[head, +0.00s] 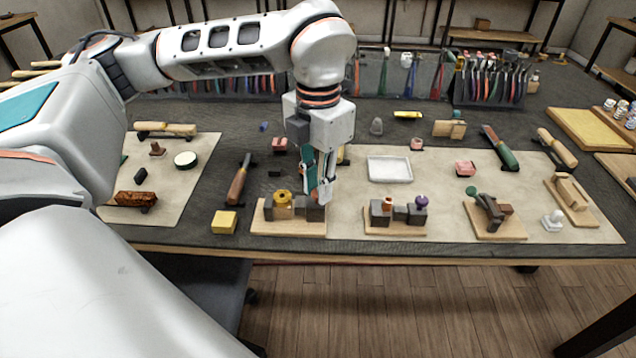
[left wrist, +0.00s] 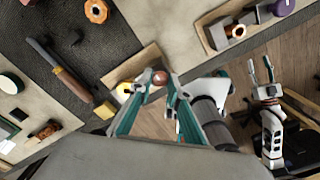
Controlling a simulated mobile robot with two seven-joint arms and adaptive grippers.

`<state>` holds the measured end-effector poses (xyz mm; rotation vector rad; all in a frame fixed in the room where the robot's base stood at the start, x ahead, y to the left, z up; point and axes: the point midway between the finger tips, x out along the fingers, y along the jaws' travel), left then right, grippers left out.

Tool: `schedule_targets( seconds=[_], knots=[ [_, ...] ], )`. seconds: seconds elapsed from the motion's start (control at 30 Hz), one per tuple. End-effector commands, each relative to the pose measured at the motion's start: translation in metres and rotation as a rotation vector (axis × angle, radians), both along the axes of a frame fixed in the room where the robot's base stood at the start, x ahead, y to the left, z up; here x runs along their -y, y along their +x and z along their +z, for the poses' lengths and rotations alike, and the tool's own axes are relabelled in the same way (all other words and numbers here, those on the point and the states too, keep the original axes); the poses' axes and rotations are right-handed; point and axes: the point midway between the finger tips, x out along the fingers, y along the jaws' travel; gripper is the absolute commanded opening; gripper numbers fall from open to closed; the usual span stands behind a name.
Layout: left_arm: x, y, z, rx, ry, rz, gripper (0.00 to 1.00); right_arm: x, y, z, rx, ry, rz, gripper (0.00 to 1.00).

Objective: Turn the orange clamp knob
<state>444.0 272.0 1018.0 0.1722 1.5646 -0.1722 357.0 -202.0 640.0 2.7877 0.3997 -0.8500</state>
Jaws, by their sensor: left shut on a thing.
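The wooden-based clamp block (head: 290,228) stands near the front table edge, with dark jaws and a yellow ring-shaped knob (head: 283,197). My left gripper (head: 322,198) points down at its right end. In the left wrist view the left fingertips (left wrist: 160,84) are closed around a round reddish-orange knob (left wrist: 160,77); the fingers partly hide it. The yellow knob also shows there (left wrist: 125,88). A second clamp block (head: 395,228) to the right carries an orange knob (head: 388,203) and a purple knob (head: 421,202). My right gripper (left wrist: 262,66) is open and empty, off the table.
A yellow block (head: 225,222) and a brown-handled tool (head: 239,180) lie left of the clamp block. A white tray (head: 390,169) lies behind the second clamp block. Another wooden fixture (head: 497,228) stands farther right. The mat between the clamp blocks has a narrow clear gap.

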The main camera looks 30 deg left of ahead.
Motion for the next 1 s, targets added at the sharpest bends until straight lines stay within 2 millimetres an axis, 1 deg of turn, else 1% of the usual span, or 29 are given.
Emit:
schedule_targets(
  seconds=[0.13,0.17,0.2,0.53,0.67,0.77,1.0],
  knots=[
    [0.0,0.001,0.001,0.003,-0.001,0.002,0.0,0.0,0.0,0.0,0.0,0.0,0.0,0.4],
    [0.0,0.001,0.001,0.003,-0.001,0.001,0.25,0.0,0.0,0.0,0.0,0.0,0.0,0.4],
    [0.0,0.001,0.001,0.003,-0.001,0.001,0.34,0.0,0.0,0.0,0.0,0.0,0.0,0.4],
    [0.0,0.0,0.001,0.001,0.0,0.0,0.34,0.001,0.0,0.0,0.0,-0.003,0.001,0.4],
    [0.0,0.001,0.009,0.004,0.0,0.0,0.34,0.001,0.0,0.0,0.0,-0.002,0.0,0.4],
    [0.0,0.001,0.023,0.005,-0.001,0.0,0.34,0.001,0.0,0.0,-0.001,-0.002,0.001,0.4],
    [0.0,0.002,0.073,0.007,-0.001,0.001,0.34,0.0,0.0,0.0,0.0,-0.001,0.001,0.4]
  ],
)
